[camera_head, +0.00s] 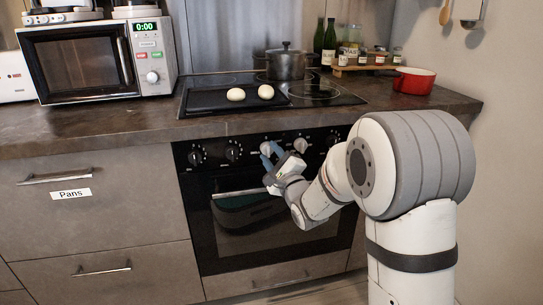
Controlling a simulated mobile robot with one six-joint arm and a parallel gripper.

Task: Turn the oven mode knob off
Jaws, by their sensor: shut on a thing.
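The oven (205,215) is built in below the counter, with a black control panel and a row of knobs. Two knobs show on the left of the panel, a left knob (196,156) and a second knob (233,151). My gripper (270,150) is at the panel, its blue fingers closed around a light-coloured knob (266,149) near the middle. Another knob (300,145) shows just right of the fingers, and one more (333,140) is farther right. The knob markings are too small to read, and my fingers partly hide the held knob.
The oven door handle (240,192) runs just below my gripper. Above, the cooktop (330,97) holds a tray (210,101) with two pale round pieces and a lidded pot (286,64). A red pot (413,82) stands at the counter's right. A microwave (95,60) stands left.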

